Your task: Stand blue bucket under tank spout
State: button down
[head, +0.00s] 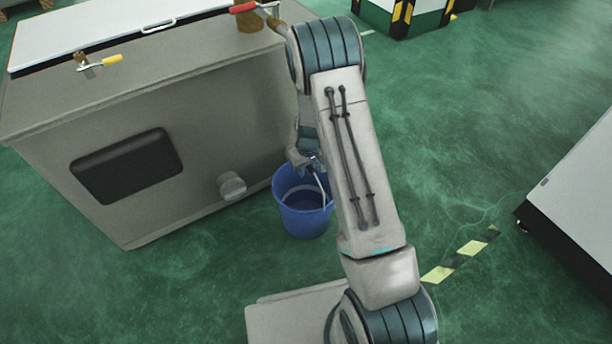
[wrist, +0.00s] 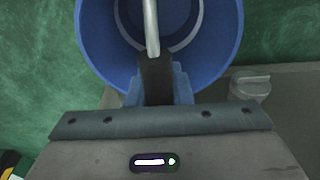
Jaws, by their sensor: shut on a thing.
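The blue bucket (head: 303,218) is upright beside the right end of the grey tank (head: 200,95). My gripper (head: 312,164) is over the bucket's rim, shut on its pale handle. In the wrist view, the handle rises from my gripper (wrist: 155,75) across the open mouth of the blue bucket (wrist: 215,30). The bucket looks empty. A round pale spout (head: 231,186) sticks out low on the tank's front, left of the bucket and apart from it. The spout also shows right of the gripper in the wrist view (wrist: 250,84). I cannot tell whether the bucket touches the floor.
A black panel (head: 127,166) and valves with yellow (head: 112,60) and red (head: 243,8) handles are on the tank. Green floor (head: 190,270) is clear before it. A striped floor mark (head: 460,254) and a white-topped unit (head: 585,190) lie to the right.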

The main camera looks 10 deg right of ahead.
jog(key=shift+f+b, duration=0.45)
jog(key=shift+f, duration=0.95)
jog(key=shift+f, duration=0.15)
jog(key=c, duration=1.3)
grip_release()
